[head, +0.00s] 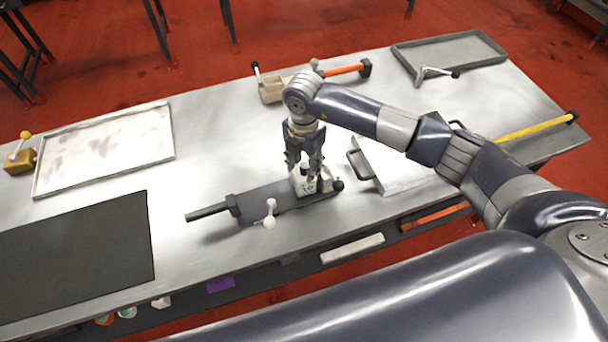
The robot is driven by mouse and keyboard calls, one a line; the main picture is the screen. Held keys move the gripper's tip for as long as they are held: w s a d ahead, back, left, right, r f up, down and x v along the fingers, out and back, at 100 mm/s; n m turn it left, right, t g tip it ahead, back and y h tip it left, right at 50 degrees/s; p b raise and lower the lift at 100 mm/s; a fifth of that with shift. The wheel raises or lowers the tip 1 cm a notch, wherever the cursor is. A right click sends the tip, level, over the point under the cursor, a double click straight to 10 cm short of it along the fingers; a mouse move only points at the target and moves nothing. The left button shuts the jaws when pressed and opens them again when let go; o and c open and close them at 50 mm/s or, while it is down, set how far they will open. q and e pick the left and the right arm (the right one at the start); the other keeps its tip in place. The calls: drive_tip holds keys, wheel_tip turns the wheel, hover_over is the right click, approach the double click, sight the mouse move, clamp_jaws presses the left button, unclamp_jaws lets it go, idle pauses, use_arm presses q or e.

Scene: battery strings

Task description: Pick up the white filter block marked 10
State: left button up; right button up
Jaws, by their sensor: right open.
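A small white block (304,187) with a dark mark stands at the right end of a dark grey bar-shaped fixture (250,203) on the metal table. The mark is too small to read. My right gripper (304,172) points down from above, open, with its fingertips at the top of the white block. The fingers hide part of the block, and I cannot tell whether they touch it. My left gripper is not in view.
A white knobbed lever (270,214) stands at the fixture's front edge. A grey plate with a handle (395,165) lies to the right. A dark mat (75,255), a pale tray (105,150) and an orange-handled tool (345,70) lie around. The table's middle left is clear.

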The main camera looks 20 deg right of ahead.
drive_tip(key=shift+f, duration=0.5)
clamp_jaws()
